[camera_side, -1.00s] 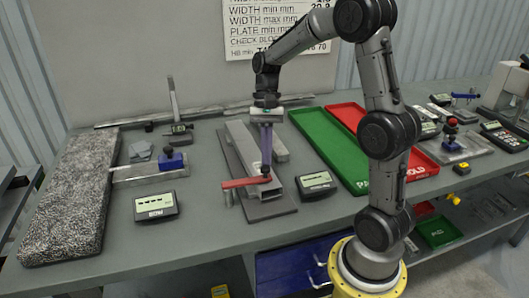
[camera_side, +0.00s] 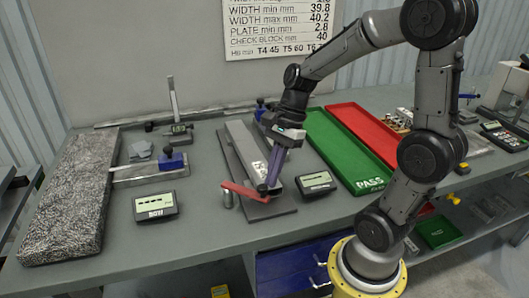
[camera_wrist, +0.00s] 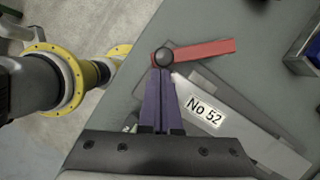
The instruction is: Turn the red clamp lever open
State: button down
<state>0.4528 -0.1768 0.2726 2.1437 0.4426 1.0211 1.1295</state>
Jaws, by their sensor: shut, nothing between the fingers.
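The red clamp lever (camera_side: 243,191) lies across the near end of the grey clamp fixture (camera_side: 245,145), slanting toward the table's front edge at its right end. In the wrist view the lever (camera_wrist: 205,49) has a dark round knob (camera_wrist: 163,57) at its left end. My gripper (camera_side: 265,187) has purple fingers, shut together and empty, pointing down. In the wrist view the fingertips (camera_wrist: 160,75) are right beside the knob; whether they touch it I cannot tell. In the side view the fingers partly cover the knob end.
A display box (camera_side: 316,184) stands right of the fixture, another (camera_side: 155,205) to its left. Green (camera_side: 370,184) and red (camera_side: 352,114) trays lie to the right. A rough grey slab (camera_side: 75,195) is at the far left. The table front before the lever is clear.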

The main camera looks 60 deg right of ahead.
jog(key=a+m+t+h, duration=0.1)
jog(key=a+m, duration=0.4)
jog(key=a, duration=0.3)
jog(key=shift+w+m+t, duration=0.3)
jog(key=shift+w+t, duration=0.1)
jog(key=shift+a, duration=0.1)
dwell(0.4)
